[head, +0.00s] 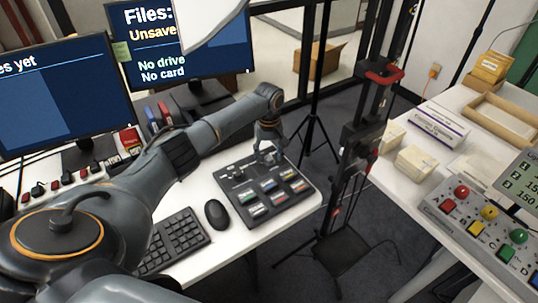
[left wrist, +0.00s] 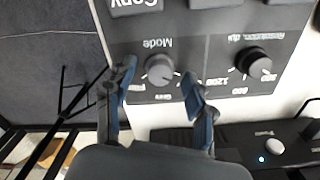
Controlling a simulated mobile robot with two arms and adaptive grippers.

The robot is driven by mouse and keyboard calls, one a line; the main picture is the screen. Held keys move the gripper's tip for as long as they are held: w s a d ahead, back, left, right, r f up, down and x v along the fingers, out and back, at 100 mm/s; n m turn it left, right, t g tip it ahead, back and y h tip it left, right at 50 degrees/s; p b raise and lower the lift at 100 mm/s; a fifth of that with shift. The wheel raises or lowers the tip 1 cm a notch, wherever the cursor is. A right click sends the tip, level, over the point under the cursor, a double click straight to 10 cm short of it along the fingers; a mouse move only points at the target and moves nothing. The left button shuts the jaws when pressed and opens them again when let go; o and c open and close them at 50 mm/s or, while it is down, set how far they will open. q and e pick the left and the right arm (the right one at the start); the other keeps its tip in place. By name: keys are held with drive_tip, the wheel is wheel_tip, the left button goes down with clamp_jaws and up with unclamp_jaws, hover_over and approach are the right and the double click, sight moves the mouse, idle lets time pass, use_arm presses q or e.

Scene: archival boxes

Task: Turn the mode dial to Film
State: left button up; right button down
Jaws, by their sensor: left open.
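The mode dial (left wrist: 160,70) is a round grey knob on the dark control panel (head: 295,205), with the word Mode upside down above it in the left wrist view. Small white labels around it are partly hidden and hard to read, so I cannot tell which one it points to. My left gripper (left wrist: 160,84) is open, with one finger on each side of the dial and gaps visible between. In the head view the left gripper (head: 268,154) hangs over the panel's back edge and the dial is not clear. My right gripper is not in view.
A black resolution dial (left wrist: 253,62) sits beside the mode dial. Coloured buttons cover the panel's front. A mouse (head: 217,213) and keyboard (head: 172,243) lie to its left. A black stand (head: 362,150) rises to the right. Another button panel (head: 462,230) is on the right table.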

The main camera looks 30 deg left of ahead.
use_arm(q)
drive_tip(key=shift+f, duration=0.2)
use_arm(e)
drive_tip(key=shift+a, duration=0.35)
use_arm(q)
drive_tip(key=shift+c, duration=0.5)
clamp_jaws()
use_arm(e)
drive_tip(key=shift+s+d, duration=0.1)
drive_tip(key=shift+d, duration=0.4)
use_arm(q)
drive_tip(key=shift+r, duration=0.1)
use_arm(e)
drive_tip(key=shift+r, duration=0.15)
